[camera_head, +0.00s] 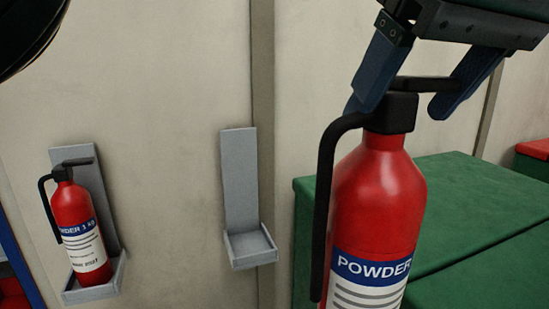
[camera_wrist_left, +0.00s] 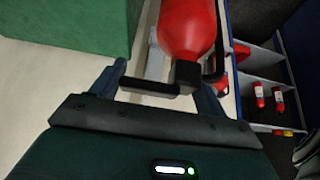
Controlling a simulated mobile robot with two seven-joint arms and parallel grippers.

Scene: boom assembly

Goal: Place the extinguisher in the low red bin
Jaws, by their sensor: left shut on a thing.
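A red fire extinguisher (camera_head: 375,195) with a black valve, black hose and blue-and-white "POWDER" label hangs upright in my left gripper (camera_head: 401,108), close to the head camera. The gripper's two blue fingers are around its black handle at the top. In the left wrist view the extinguisher (camera_wrist_left: 188,28) and its handle show between the fingers (camera_wrist_left: 160,78). I cannot make out the low red bin for certain; a red-topped thing (camera_head: 535,150) shows at the right edge of the head view. My right gripper is not in view.
A second extinguisher (camera_head: 77,220) stands in a grey wall bracket (camera_head: 95,292). An empty grey bracket (camera_head: 240,180) is beside it. Green boxes (camera_head: 460,185) stand behind the held extinguisher. In the wrist view, a shelf unit (camera_wrist_left: 262,62) holds small red extinguishers (camera_wrist_left: 259,95).

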